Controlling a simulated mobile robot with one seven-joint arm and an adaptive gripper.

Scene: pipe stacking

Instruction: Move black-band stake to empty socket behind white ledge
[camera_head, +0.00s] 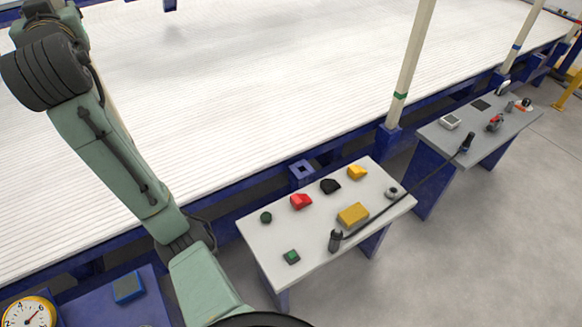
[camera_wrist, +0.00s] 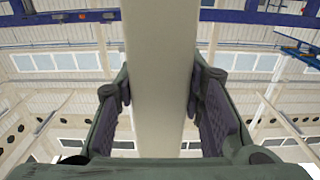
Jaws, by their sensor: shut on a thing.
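In the wrist view my gripper (camera_wrist: 160,105) is shut on a cream stake (camera_wrist: 160,60), with one dark pad on each side. The stake runs from the top of the picture down between the fingers; no black band shows on the visible part. In the head view my arm rises at the left, and a cream strip behind it may be the held stake. The white ribbed ledge (camera_head: 240,80) spans the picture. A small blue part (camera_head: 170,5) shows at its far edge, cut off by the frame. An empty blue square socket (camera_head: 302,172) is on the near edge.
A cream stake with a green band (camera_head: 412,60) and one with a blue band (camera_head: 522,35) stand upright along the near edge. A grey table (camera_head: 285,220) holds several small coloured items. Another table (camera_head: 470,140) stands at the right. The ledge surface looks clear.

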